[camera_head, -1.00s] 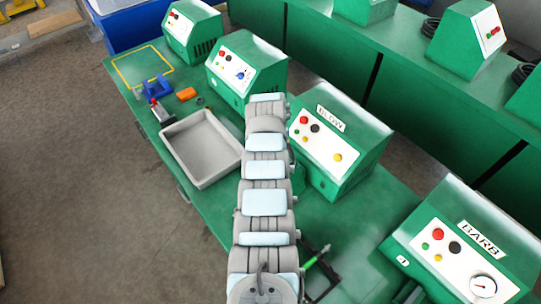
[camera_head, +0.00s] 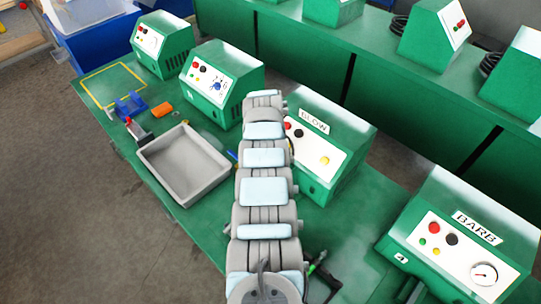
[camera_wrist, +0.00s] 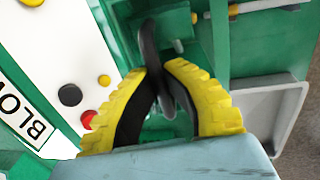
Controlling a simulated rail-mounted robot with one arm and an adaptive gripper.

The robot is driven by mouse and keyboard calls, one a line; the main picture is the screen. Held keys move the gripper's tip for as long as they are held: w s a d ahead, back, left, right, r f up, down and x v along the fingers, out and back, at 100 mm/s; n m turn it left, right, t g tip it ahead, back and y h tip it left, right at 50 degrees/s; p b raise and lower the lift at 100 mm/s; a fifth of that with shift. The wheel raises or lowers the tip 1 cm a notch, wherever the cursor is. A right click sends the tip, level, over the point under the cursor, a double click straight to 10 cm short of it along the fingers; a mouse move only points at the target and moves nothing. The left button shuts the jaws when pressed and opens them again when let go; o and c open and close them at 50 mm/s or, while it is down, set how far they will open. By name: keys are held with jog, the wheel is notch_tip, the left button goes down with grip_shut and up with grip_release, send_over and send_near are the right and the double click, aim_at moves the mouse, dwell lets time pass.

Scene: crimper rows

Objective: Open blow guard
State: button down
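The BLOW machine (camera_head: 338,125) is a green box with a white sloped panel, in the middle of the bench in the head view. My arm covers its left side there, and my gripper is hidden behind the arm. In the wrist view its white panel (camera_wrist: 50,65) is at the left. My gripper (camera_wrist: 160,78) has yellow ribbed fingers with black pads. The fingertips come together around a slim black handle-like piece (camera_wrist: 149,45) and appear to touch it on both sides. Whether this piece belongs to the blow guard, and the guard's position, cannot be told.
A grey tray (camera_head: 186,192) lies left of my arm; it also shows in the wrist view (camera_wrist: 276,92). The BARB machine (camera_head: 465,235) stands at the right. Two green machines, a blue holder (camera_head: 131,106) and an orange block (camera_head: 162,110) are farther along the bench.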

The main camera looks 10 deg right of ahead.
jog(key=shift+r, duration=0.1)
dwell(0.3)
jog(key=c, duration=1.1)
grip_release()
jog(key=shift+s+a+r, duration=0.15)
jog(key=shift+a+r, duration=0.05)
jog(key=shift+r, duration=1.8)
jog(key=shift+s+a+r, duration=0.2)
jog(key=shift+r, duration=1.75)
jog(key=shift+s+a+r, duration=0.15)
jog(key=shift+a+r, duration=0.05)
jog(key=shift+r, duration=1.8)
